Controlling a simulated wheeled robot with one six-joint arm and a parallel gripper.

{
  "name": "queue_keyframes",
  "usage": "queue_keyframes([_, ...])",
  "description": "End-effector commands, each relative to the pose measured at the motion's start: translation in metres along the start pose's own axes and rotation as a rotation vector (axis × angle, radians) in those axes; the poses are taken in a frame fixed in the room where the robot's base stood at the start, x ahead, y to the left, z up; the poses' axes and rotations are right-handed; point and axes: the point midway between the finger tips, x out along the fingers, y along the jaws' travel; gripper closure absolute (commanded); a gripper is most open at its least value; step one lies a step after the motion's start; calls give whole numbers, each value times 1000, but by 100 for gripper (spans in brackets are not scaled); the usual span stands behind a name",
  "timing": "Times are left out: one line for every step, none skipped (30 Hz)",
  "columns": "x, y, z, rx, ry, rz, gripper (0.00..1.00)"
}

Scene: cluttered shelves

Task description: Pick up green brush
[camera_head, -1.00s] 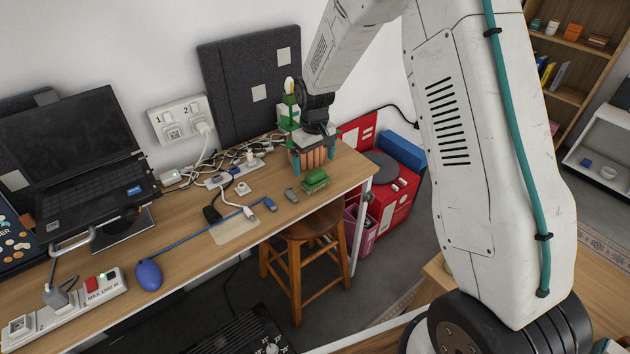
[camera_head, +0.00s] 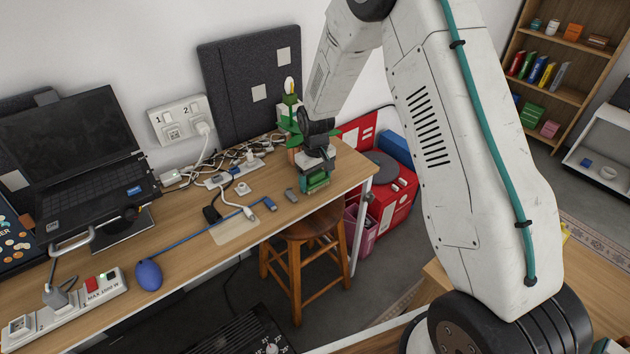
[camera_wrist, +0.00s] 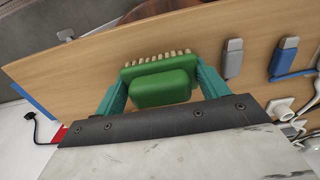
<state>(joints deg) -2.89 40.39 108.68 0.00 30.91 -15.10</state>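The green brush (camera_head: 316,183) lies on the wooden desk close to its right front edge. In the wrist view the brush (camera_wrist: 160,84) shows its smooth green back and a row of pale bristles along its far side. My gripper (camera_head: 317,174) is over the brush in the head view. In the wrist view my gripper (camera_wrist: 161,82) is open, with one teal finger at each end of the brush. The fingers are very near the brush ends; I cannot tell whether they touch.
A grey USB stick (camera_wrist: 233,58) and a blue one (camera_wrist: 284,57) lie to the right of the brush in the wrist view. A potted plant (camera_head: 291,115) and tangled cables (camera_head: 235,160) are behind. A wooden stool (camera_head: 312,235) stands below the desk edge.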

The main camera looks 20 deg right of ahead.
Motion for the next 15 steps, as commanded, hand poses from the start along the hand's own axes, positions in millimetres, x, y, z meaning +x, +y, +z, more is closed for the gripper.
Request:
queue_keyframes([0, 0, 0, 0, 0, 0, 51])
queue_keyframes([0, 0, 0, 0, 0, 0, 51])
queue_keyframes([0, 0, 0, 0, 0, 0, 55])
queue_keyframes([0, 0, 0, 0, 0, 0, 55])
queue_keyframes([0, 0, 0, 0, 0, 0, 55])
queue_keyframes([0, 0, 0, 0, 0, 0, 55])
queue_keyframes([0, 0, 0, 0, 0, 0, 55])
queue_keyframes([0, 0, 0, 0, 0, 0, 55])
queue_keyframes([-1, 0, 0, 0, 0, 0, 55])
queue_keyframes([-2, 0, 0, 0, 0, 0, 55])
queue_keyframes([-3, 0, 0, 0, 0, 0, 55])
queue_keyframes([-5, 0, 0, 0, 0, 0, 55])
queue_keyframes([-6, 0, 0, 0, 1, 0, 55])
queue_keyframes([-9, 0, 0, 0, 1, 0, 55])
queue_keyframes([-12, 0, 0, 0, 2, 0, 55])
